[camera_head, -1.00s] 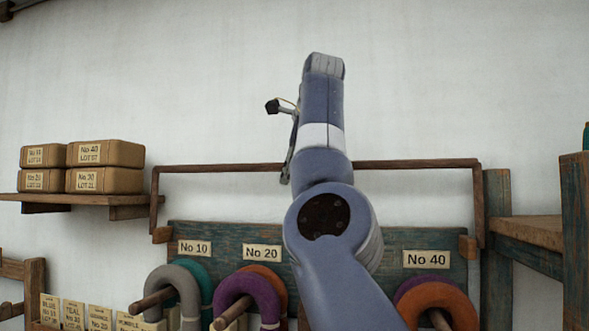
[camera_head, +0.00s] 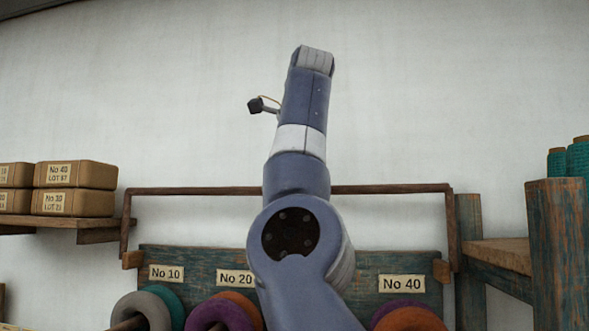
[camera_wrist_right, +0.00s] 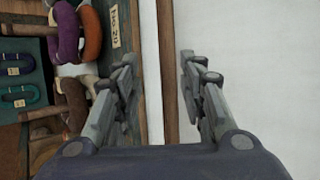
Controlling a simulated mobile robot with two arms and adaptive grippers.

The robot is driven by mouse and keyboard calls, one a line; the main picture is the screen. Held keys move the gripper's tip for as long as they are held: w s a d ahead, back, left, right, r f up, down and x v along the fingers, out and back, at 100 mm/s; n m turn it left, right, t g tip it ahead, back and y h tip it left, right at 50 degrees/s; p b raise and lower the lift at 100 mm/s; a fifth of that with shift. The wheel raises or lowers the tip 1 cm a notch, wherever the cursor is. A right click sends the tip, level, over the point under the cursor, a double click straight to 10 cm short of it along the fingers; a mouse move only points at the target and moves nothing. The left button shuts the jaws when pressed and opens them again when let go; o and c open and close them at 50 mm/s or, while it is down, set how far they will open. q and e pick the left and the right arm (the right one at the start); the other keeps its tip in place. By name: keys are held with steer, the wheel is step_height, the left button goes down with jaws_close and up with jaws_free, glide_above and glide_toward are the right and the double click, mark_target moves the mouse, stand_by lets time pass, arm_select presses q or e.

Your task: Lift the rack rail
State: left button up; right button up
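The rack rail (camera_head: 390,188) is a thin brown wooden bar with bent-down ends, running level across the white wall above a blue-green peg board (camera_head: 205,257). Its ends come down to small wooden blocks beside the board. My right arm stands in front of its middle in the head view and hides that part and the gripper. In the right wrist view my right gripper (camera_wrist_right: 160,62) is open, with the rail (camera_wrist_right: 168,70) running between its fingers. I cannot tell whether a finger touches it. My left gripper is not in view.
Yarn hanks (camera_head: 148,308) hang on pegs below, under number labels. Wrapped packs (camera_head: 75,174) sit on a shelf at left. A wooden post (camera_head: 555,250) and a shelf (camera_head: 495,252) stand at right, with teal spools (camera_head: 578,157) behind. The wall above the rail is clear.

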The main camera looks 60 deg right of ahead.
steer(key=s+a, duration=0.6)
steer(key=s, duration=0.2)
steer(key=shift+s, duration=0.15)
steer(key=shift+f, duration=0.1)
